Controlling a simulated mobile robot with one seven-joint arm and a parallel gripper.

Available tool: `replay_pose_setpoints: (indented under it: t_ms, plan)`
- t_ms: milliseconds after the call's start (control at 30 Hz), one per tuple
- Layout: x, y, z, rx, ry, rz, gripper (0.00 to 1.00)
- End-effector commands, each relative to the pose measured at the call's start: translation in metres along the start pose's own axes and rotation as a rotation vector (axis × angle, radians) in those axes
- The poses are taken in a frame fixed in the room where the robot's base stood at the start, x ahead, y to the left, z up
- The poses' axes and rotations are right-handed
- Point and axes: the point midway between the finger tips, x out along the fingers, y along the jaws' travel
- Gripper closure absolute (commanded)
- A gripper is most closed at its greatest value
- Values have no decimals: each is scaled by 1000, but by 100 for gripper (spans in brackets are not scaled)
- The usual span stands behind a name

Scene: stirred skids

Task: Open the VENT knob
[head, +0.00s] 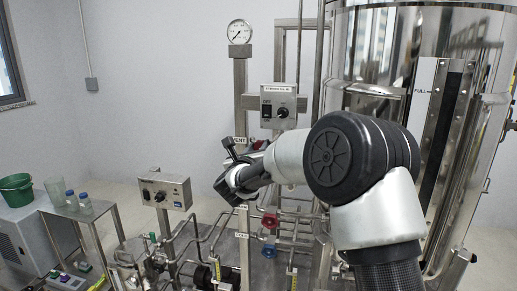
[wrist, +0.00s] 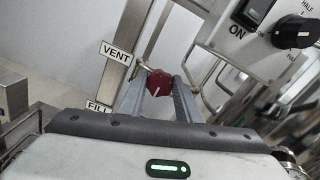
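The VENT knob (wrist: 159,83) is dark red with a white pointer line that slants down to the left in the wrist view. The white VENT label (wrist: 115,61) is left of it; in the head view the label (head: 239,140) is partly covered by my arm. My gripper (wrist: 160,80) has its two grey fingers apart, one on each side of the knob. The knob shows between the fingertips, with little gap; I cannot tell if they touch it.
A FILL label (wrist: 98,106) is below the VENT label. A control box (head: 279,105) with a switch and black dial is just above my gripper. Another box (head: 163,191) stands left, pipes and valves run below, and a large steel tank (head: 350,60) stands right.

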Motion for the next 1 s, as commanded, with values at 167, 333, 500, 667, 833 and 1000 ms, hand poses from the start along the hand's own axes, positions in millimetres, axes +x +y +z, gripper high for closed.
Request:
replay_pose_setpoints:
  t_ms: [167,333,500,667,833,1000]
  plan:
    - [0,0,0,-1,0,-1,91]
    - [0,0,-1,-23,0,-1,91]
    - [0,1,-2,-94,-1,-1,91]
    - [-1,2,-2,-207,-1,-1,91]
    - [0,2,-2,-364,0,-1,91]
    - [0,3,-2,-526,0,0,91]
